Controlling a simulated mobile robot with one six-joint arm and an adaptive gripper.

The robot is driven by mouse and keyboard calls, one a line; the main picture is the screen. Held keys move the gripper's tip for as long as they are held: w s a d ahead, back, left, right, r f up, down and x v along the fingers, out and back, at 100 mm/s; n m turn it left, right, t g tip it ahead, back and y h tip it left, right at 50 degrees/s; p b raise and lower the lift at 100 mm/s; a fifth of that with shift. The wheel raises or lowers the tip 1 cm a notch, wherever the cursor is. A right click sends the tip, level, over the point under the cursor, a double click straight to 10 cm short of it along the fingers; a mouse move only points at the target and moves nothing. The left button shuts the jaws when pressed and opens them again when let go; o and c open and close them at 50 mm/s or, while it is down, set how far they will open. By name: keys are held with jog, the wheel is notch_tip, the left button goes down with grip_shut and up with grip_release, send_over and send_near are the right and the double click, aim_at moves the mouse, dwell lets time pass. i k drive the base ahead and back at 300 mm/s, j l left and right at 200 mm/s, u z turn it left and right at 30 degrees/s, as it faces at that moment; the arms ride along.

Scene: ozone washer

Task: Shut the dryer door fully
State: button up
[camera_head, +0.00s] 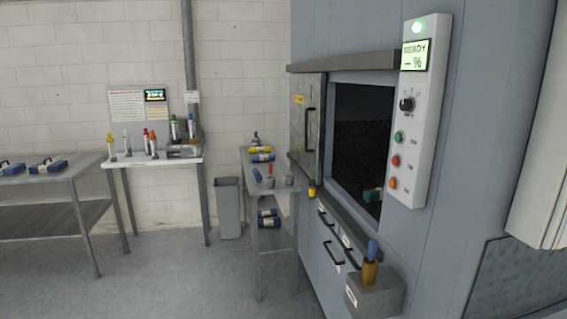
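The large blue-grey machine (445,245) at the right has a dark front opening (362,140). A grey metal door (299,145) with an upright black handle (310,129) and a yellow label stands at the left of this opening, below an overhead rail (345,62). The opening is uncovered, so the door stands open. A small green and white item (374,195) shows at the opening's lower right. The white control panel (419,110) has a lit green lamp and a display that seems to read "READY". My gripper is not in view.
A grey box (375,296) with a blue-and-orange item juts from the machine's lower front. Black drawer handles (334,256) sit below the opening. A narrow shelf (272,205) with bottles stands left of the machine. A grey bin (229,208) is behind it. The left foreground floor is clear.

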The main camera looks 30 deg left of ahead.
aim_at(307, 90)
jog(key=i+j+u, duration=0.2)
jog(key=i+j, duration=0.15)
jog(key=i, duration=0.15)
jog(key=i+j+u, duration=0.15)
jog(key=i+j, duration=0.15)
jog(key=i, duration=0.15)
jog(key=i+j+u, duration=0.2)
jog(key=i, duration=0.35)
jog(key=i+j+u, duration=0.15)
jog(key=i, duration=0.35)
